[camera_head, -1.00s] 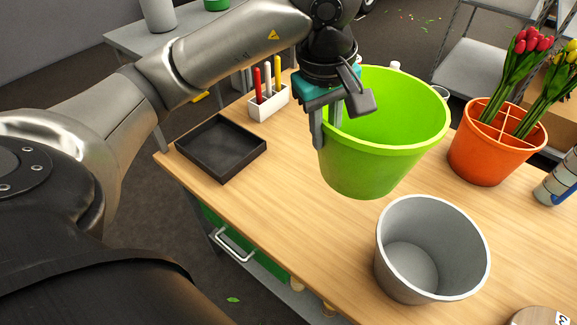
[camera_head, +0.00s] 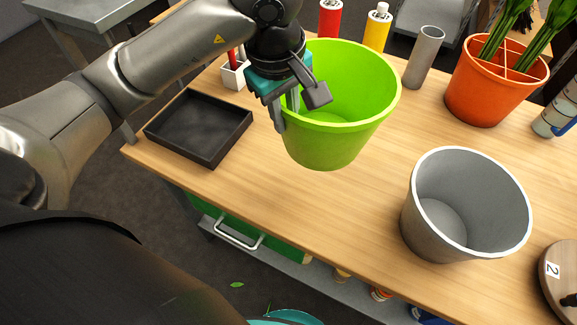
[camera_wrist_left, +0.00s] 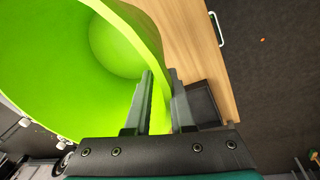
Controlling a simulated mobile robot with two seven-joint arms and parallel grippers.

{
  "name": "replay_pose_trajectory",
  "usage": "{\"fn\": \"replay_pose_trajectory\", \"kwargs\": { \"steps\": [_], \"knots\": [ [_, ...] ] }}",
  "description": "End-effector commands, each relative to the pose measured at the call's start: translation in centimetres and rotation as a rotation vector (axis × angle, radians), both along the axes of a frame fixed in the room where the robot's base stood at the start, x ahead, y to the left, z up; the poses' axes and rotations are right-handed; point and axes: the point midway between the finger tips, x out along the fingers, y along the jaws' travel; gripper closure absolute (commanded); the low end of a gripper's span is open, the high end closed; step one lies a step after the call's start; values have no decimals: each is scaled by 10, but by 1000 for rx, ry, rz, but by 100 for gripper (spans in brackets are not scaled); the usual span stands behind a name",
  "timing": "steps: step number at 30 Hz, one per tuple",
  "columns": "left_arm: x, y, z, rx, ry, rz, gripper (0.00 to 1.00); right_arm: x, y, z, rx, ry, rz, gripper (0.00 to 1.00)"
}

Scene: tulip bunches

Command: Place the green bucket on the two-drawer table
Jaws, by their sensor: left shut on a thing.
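The bright green bucket (camera_head: 350,135) is upright and empty, at the centre of the head view. My left gripper (camera_head: 288,114) is shut on its left rim, one finger inside and one outside. The left wrist view shows the bucket wall (camera_wrist_left: 105,60) between the fingers (camera_wrist_left: 158,103). The bucket is over the wooden worktable (camera_head: 290,200); I cannot tell whether its base touches the top. A green drawer with a metal handle (camera_head: 238,236) shows under this table's front edge. I cannot tell which table is the two-drawer one. My right gripper is not in view.
A black tray (camera_head: 200,128) lies left of the bucket. A grey pot (camera_head: 425,215) stands to its right, and an orange divided pot (camera_head: 490,85) with stems behind right. A grey cylinder (camera_head: 424,57) and bottles stand behind. Another grey table (camera_head: 90,12) is at upper left.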

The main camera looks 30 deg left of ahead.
Motion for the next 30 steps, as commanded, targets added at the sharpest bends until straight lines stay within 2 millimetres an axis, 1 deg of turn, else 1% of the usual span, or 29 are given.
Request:
{"fn": "replay_pose_trajectory", "kwargs": {
  "steps": [1,6,9,12,17,24,27,30],
  "knots": [
    [-1,-1,-15,-4,3,1,100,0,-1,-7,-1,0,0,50],
    [-1,-1,-53,-3,5,1,100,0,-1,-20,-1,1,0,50],
    [-1,0,-73,-3,4,3,100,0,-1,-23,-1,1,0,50],
    [0,0,-87,-1,0,2,100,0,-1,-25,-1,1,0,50],
    [1,0,-99,-1,-2,2,100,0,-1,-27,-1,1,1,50],
    [0,0,-133,-3,0,2,100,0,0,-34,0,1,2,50],
    [0,0,-138,-1,-3,0,100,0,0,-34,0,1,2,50],
    [1,0,-138,-1,-4,0,100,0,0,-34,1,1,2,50]
  ]
}}
